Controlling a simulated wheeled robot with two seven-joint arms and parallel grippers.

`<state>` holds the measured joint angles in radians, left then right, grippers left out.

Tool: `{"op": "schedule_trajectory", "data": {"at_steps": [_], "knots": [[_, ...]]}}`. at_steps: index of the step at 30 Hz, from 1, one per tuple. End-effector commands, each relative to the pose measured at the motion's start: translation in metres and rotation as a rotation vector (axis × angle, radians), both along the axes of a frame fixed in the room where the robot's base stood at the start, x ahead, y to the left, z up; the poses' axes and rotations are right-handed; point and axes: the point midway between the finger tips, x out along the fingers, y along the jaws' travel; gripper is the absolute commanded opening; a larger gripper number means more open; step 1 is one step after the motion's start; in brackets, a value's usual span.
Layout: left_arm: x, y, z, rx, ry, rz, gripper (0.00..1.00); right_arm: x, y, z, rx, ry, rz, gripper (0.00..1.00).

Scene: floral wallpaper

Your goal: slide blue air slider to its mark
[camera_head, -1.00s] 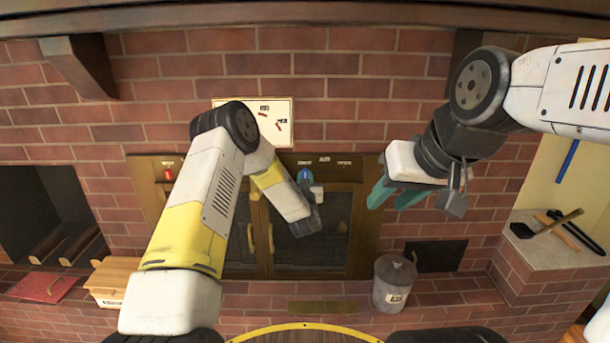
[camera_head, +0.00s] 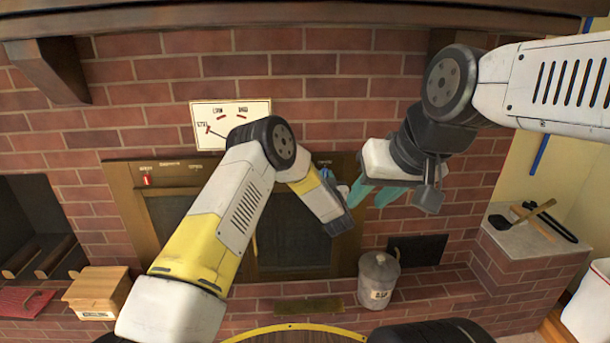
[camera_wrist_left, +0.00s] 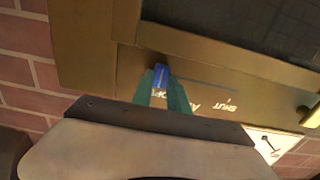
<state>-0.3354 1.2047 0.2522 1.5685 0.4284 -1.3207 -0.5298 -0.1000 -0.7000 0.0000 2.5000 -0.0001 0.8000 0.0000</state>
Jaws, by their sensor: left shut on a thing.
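The blue air slider (camera_wrist_left: 161,72) sits on the brass-coloured frame (camera_wrist_left: 100,48) of the fireplace doors, at one end of a thin slot. In the left wrist view the teal fingertips of my left gripper (camera_wrist_left: 161,84) are shut on it. White lettering beside the slot includes SHUT (camera_wrist_left: 229,106) at the far end; a word nearer the slider is partly covered by a finger. In the head view my left gripper (camera_head: 329,177) is at the frame's upper right, mostly hidden by its own wrist. My right gripper (camera_head: 377,194) is open and empty, just right of it.
A red slider (camera_head: 147,180) is at the frame's upper left. A sign with red pointers (camera_head: 229,120) hangs above on the brick. A lidded ash bucket (camera_head: 379,281) and a wooden box (camera_head: 97,292) stand below. My right gripper is close to the left.

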Motion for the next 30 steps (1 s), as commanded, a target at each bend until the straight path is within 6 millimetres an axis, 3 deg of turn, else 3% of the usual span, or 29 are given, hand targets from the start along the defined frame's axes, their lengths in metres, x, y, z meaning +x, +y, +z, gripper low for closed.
{"op": "schedule_trajectory", "data": {"at_steps": [11,12,15,25,30], "knots": [[0.0,-0.008,0.002,-0.001,-0.002,-0.005,0.0,0.0,0.0,0.0,0.0,0.0,0.0,0.36],[0.0,-0.008,0.002,-0.001,-0.002,-0.005,0.28,0.0,0.0,0.0,0.0,0.0,0.0,0.36],[0.0,-0.008,0.001,-0.001,-0.002,-0.004,0.42,0.0,0.0,0.0,0.0,0.0,0.0,0.36],[-0.003,-0.006,0.0,0.0,0.0,-0.002,0.42,0.0,0.0,0.0,0.0,0.0,0.0,0.36],[-0.025,-0.007,0.0,0.002,0.002,-0.004,0.42,0.0,0.0,0.0,0.0,0.0,0.0,0.36]]}}
